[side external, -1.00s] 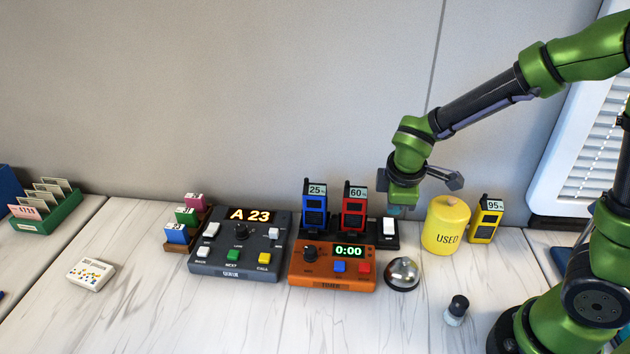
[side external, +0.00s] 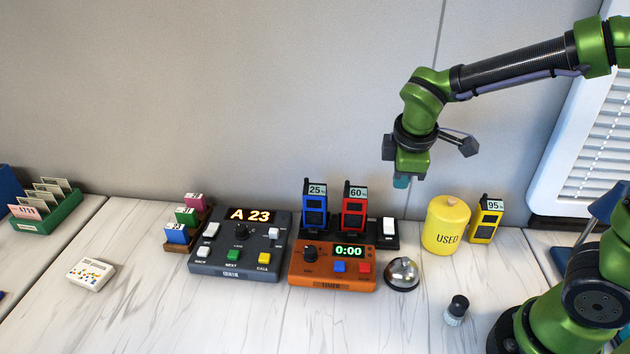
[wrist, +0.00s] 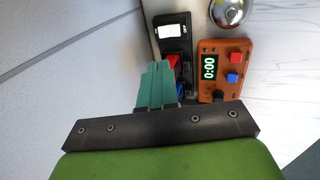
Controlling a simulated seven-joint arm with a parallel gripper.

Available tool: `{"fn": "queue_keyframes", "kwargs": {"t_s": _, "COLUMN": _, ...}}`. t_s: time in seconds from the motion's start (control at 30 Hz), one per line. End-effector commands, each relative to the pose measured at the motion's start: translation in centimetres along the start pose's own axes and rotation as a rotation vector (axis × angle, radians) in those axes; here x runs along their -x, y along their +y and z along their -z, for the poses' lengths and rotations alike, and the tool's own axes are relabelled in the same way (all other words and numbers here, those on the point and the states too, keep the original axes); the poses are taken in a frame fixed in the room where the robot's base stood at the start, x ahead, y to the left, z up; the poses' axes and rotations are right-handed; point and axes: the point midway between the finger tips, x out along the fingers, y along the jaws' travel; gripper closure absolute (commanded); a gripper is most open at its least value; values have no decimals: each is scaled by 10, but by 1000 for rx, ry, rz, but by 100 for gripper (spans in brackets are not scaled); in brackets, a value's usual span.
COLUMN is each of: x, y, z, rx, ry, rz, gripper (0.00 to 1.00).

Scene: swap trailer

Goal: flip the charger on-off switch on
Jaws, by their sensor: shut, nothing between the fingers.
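The charger (side external: 379,243) is a black base behind the orange timer, with a blue radio (side external: 315,208) reading 25 and a red radio (side external: 354,210) reading 60 standing in it. Its white on-off rocker switch (side external: 389,227) is at the base's right end; it also shows in the wrist view (wrist: 170,31), with dark lettering beside it. I cannot tell the switch's position for sure. My gripper (side external: 402,182) is in the air above the switch, apart from it, teal fingers shut and empty. In the wrist view the fingers (wrist: 154,72) cover part of the radios.
The orange timer (side external: 305,279) and a silver bell (side external: 402,275) stand in front of the charger. A yellow USED canister (side external: 446,226) and a yellow radio (side external: 485,220) stand to its right. A grey queue console (side external: 215,262) is to the left. The wall is close behind.

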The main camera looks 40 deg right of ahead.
Motion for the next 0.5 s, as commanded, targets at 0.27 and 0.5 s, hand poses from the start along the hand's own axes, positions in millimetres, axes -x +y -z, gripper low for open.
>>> {"fn": "queue_keyframes", "kwargs": {"t_s": 0.27, "x": -3, "y": -2, "z": 0, "rx": 2, "ry": -2, "rz": 2, "gripper": 100}}
{"fn": "queue_keyframes", "kwargs": {"t_s": 0.5, "x": -37, "y": -2, "z": -1, "rx": 2, "ry": -6, "rz": 5, "gripper": 100}}
